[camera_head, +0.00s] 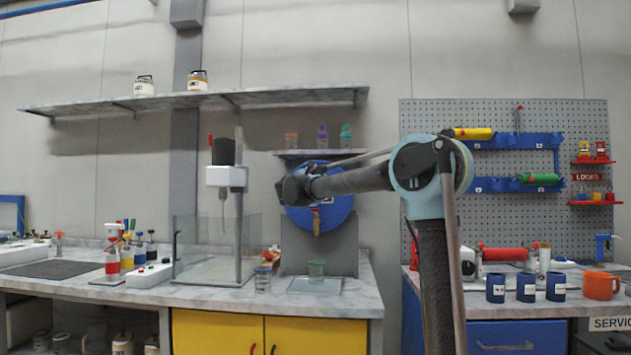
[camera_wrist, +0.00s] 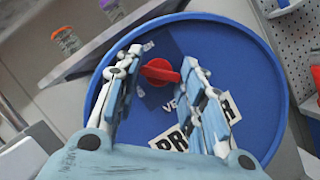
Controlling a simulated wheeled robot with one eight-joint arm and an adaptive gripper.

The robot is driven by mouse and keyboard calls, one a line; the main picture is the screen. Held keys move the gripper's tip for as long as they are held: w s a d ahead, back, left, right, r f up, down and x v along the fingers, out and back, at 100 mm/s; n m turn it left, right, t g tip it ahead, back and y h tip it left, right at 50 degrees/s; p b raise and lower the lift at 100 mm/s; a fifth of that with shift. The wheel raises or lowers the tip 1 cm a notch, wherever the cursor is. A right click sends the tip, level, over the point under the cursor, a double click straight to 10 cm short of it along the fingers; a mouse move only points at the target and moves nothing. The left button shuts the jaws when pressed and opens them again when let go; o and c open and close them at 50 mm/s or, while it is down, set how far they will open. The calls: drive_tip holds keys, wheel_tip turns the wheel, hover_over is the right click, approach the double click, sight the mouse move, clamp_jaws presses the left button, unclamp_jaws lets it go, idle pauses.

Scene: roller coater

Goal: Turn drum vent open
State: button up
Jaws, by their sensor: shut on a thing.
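The blue drum (camera_head: 338,216) lies on its side in a grey stand on the left bench, its round face toward me. In the wrist view the drum face (camera_wrist: 235,60) fills the middle, with a red vent knob (camera_wrist: 160,72) on a dark blue label. The knob's handle lies roughly sideways in the picture. My gripper (camera_wrist: 163,64) has one finger on each side of the knob and is shut on it. The fingers hide parts of the label lettering. In the head view my arm's end (camera_head: 290,190) is in front of the drum and hides the knob.
An orange tap (camera_head: 316,222) sticks out of the drum's front. A small shelf (camera_head: 320,154) with several cups is just above the drum. A glass-walled machine (camera_head: 208,245) stands left of it. Blue mugs (camera_head: 526,286) stand on the right bench.

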drive_tip(key=m+g, duration=0.1)
drive_tip(key=m, duration=0.2)
drive_tip(key=m+g, duration=0.1)
drive_tip(key=m, duration=0.2)
drive_tip(key=m+g+h, duration=0.1)
drive_tip(key=m, duration=0.2)
drive_tip(key=shift+s+r+m+g, duration=0.1)
drive_tip(key=shift+r+m+g, duration=0.05)
drive_tip(key=shift+m+g, duration=0.15)
idle(0.4)
drive_tip(key=o, duration=1)
drive_tip(key=shift+o, duration=0.2)
drive_tip(key=v, duration=1.1)
drive_tip(key=shift+s+a, duration=0.2)
drive_tip(key=shift+s, duration=0.1)
